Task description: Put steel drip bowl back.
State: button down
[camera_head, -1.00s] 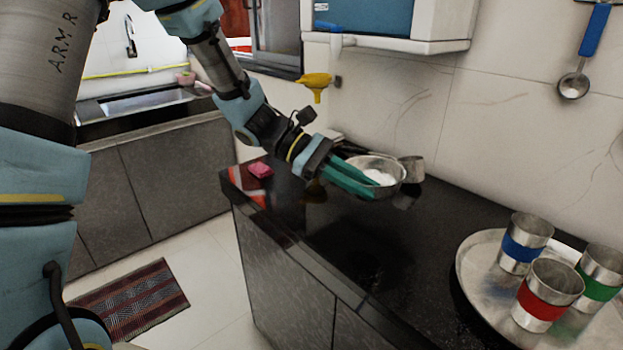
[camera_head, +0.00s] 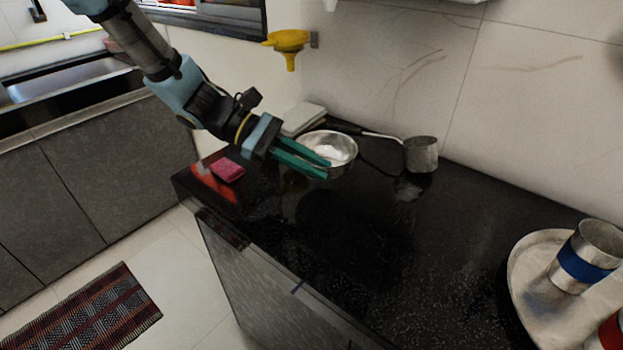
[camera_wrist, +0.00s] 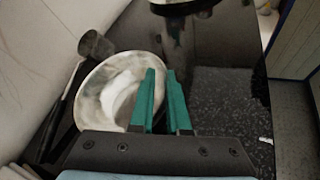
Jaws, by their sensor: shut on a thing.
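The steel drip bowl (camera_head: 343,147) is a shiny round metal bowl over the back of the black counter. It also shows in the wrist view (camera_wrist: 92,92), left of the fingers. My gripper (camera_head: 322,168) has green fingers and is shut on the bowl's near right rim. In the wrist view one finger of my gripper (camera_wrist: 163,100) is inside the bowl and the other outside. The bowl looks roughly level. Its underside is partly hidden, and I cannot tell how far it is above the counter.
A long-handled metal dipper (camera_head: 421,154) lies right of the bowl. A pink sponge (camera_head: 227,170) is at the counter's left end. A yellow funnel (camera_head: 288,42) hangs on the wall. A round tray (camera_head: 530,300) with metal cups stands at right. The counter's middle is clear.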

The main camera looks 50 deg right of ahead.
jog(key=shift+s+f, duration=0.1)
jog(key=shift+f, duration=1.95)
jog(key=shift+f, duration=0.1)
jog(key=c, duration=0.9)
grip_release()
jog(key=b+v, duration=0.1)
jog(key=v, duration=1.1)
